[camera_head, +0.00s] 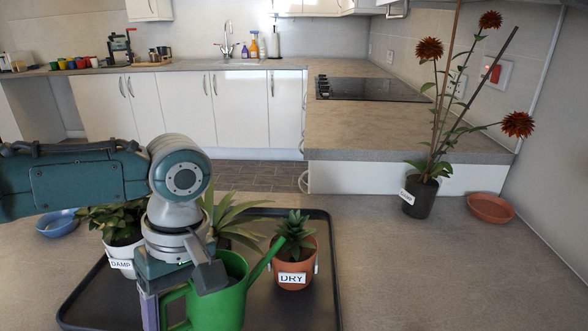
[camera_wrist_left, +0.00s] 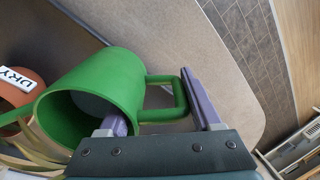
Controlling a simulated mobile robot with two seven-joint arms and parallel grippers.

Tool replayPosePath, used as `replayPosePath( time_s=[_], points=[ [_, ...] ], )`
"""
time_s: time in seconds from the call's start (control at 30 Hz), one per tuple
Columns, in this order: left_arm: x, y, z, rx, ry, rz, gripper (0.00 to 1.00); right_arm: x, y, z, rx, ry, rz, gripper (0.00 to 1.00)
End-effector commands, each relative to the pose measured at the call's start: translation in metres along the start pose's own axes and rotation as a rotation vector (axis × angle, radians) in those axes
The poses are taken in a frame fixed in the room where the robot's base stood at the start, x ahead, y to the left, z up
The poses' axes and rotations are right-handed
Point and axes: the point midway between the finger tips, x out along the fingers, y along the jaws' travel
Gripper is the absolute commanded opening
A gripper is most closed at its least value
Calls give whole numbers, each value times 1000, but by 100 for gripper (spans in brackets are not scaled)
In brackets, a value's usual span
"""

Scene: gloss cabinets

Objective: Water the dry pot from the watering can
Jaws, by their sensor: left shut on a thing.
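The green watering can (camera_head: 226,308) is at the front of the black tray (camera_head: 330,300). My left gripper (camera_head: 180,290) is shut on its handle side; the handle lies between the fingers (camera_wrist_left: 158,112) in the left wrist view, with one finger at the can's open mouth. The can looks near upright; I cannot tell whether it touches the tray. Its spout points up and right, the tip near the left rim of the terracotta pot (camera_head: 306,274) labelled DRY, which holds a small green plant (camera_head: 293,232). Part of this pot shows in the wrist view (camera_wrist_left: 8,103). My right gripper is out of view.
A white pot (camera_head: 124,252) labelled DAMP stands left on the tray, with a spiky plant (camera_head: 235,222) behind the can. A dark pot (camera_head: 419,198) of tall red flowers and a terracotta saucer (camera_head: 490,208) stand right. A blue bowl (camera_head: 58,224) is left. The front right counter is clear.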

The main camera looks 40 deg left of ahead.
Motion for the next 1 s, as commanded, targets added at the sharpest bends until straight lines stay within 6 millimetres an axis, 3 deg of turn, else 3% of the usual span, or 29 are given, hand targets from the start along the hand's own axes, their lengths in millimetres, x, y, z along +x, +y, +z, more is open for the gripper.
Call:
replayPosePath(
  time_s=[1.0],
  points=[
    [-18, -4, 0, 2, 0, -85, 0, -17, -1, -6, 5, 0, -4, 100]
  ],
)
